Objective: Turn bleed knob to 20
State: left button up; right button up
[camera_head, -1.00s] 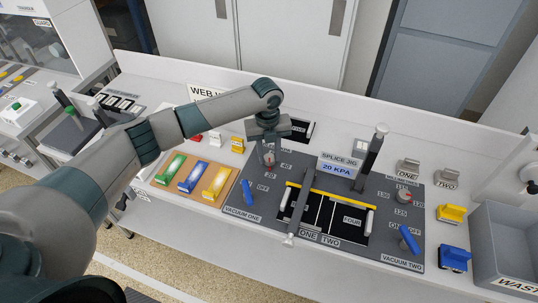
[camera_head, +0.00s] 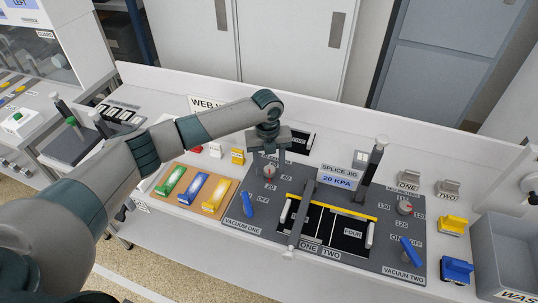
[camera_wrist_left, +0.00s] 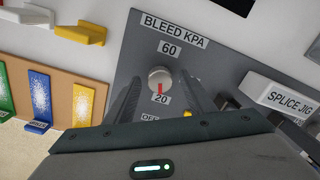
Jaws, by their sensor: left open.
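The bleed knob (camera_wrist_left: 158,75) is a small round pale knob on the grey panel, under the BLEED KPA label (camera_wrist_left: 174,27). Its red pointer (camera_wrist_left: 160,88) points down at the 20 mark (camera_wrist_left: 160,98); the 60 mark (camera_wrist_left: 169,50) is above it. In the head view the knob (camera_head: 268,170) is just below my left gripper (camera_head: 272,158). The left gripper is open, its fingers (camera_wrist_left: 160,85) apart on either side of the knob with gaps showing. The jig display (camera_head: 337,181) reads 20 KPA. My right gripper is not in view.
The splice jig's upright post (camera_head: 372,160) and clamp bar (camera_head: 302,212) stand to the right. A blue vacuum lever (camera_head: 247,204) is just in front of the knob. A tan board (camera_head: 185,207) with green, blue and yellow strips lies to the left.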

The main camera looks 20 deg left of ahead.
aim_at(268, 169)
pick_arm(q)
notch_tip(268, 169, up, 17)
jog(key=b, duration=0.5)
jog(key=shift+a+r, duration=0.2)
jog(key=shift+s, duration=0.1)
